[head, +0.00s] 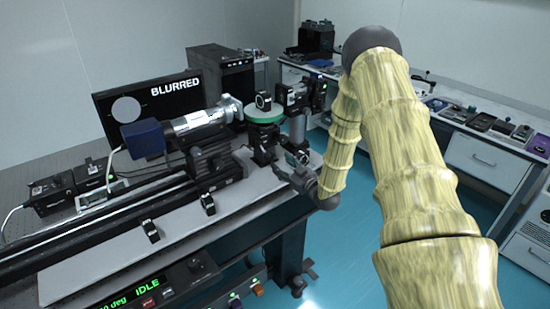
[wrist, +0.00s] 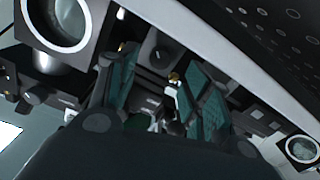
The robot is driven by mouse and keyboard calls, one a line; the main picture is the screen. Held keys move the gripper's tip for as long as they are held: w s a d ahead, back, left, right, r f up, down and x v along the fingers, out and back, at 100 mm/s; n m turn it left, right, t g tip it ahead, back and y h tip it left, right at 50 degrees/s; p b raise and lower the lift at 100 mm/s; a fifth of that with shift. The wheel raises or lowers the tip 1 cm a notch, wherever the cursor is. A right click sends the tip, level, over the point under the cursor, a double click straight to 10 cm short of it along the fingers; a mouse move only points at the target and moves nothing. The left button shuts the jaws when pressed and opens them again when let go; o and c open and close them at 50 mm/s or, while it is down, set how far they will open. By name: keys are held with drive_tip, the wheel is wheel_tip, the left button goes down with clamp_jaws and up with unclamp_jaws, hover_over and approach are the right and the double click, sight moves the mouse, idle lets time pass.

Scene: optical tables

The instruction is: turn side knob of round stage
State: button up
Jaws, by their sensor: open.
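The round stage (head: 264,114) has a green top rim and stands on a dark mount at the right end of the rail, with a small black optic on top. My gripper (head: 290,166) is low and to the right of the stage in the head view. In the wrist view my gripper (wrist: 150,82) has its two green-padded fingers apart. Dark block-shaped parts and a small brass-coloured piece (wrist: 175,78) show between or behind the fingers. I cannot tell for sure which part is the side knob, or whether a finger touches it.
A silver cylinder (head: 195,122) on a dark mount and a screen reading BLURRED (head: 175,87) stand left of the stage. A camera-like device (head: 300,95) stands close on its right. A control panel reading IDLE (head: 147,288) is at the front.

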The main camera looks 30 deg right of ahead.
sight(273, 157)
drive_tip(key=shift+w+a+p, duration=0.2)
drive_tip(key=shift+w+p, duration=0.45)
drive_tip(key=shift+w, duration=1.75)
drive_tip(key=c, duration=1)
